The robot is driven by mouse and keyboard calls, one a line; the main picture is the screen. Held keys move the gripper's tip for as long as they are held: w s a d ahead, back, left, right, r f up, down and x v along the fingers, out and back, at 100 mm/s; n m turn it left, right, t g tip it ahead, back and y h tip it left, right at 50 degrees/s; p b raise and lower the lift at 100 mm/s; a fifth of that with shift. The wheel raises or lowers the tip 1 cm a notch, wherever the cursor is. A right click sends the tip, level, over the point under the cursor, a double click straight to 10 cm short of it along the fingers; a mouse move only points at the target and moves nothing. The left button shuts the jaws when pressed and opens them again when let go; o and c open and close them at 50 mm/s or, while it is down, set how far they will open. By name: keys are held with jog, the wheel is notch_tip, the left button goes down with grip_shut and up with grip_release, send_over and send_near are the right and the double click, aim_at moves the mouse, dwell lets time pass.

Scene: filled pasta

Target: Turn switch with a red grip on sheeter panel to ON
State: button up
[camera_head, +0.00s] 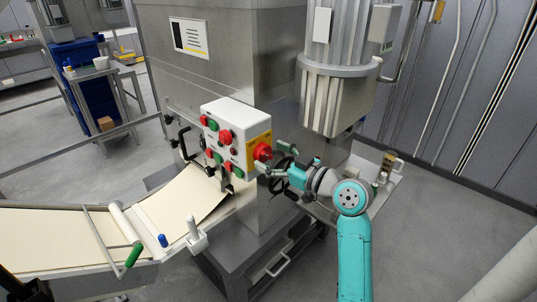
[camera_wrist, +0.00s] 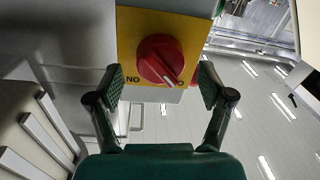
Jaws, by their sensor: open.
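The switch's red grip (camera_head: 262,151) sits on a yellow plate (camera_head: 258,139) on the side of the white sheeter panel (camera_head: 237,108). In the wrist view the round red grip (camera_wrist: 158,57) is near the top centre on its yellow plate (camera_wrist: 127,28). Its white mark points to the lower right, away from the label at lower left, which reads "NO" in this view. In the head view my gripper (camera_head: 279,167) is just right of the switch.
The panel's front carries several red and green buttons (camera_head: 225,136). A steel machine body (camera_head: 265,90) stands behind it. A conveyor with a dough sheet (camera_head: 180,204) runs to the left. A cylindrical housing (camera_head: 337,100) hangs above my arm. Floor at the right is clear.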

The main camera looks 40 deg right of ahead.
jog(key=shift+w+a, duration=0.1)
jog(key=shift+w, duration=0.6)
jog(key=c, duration=1.2)
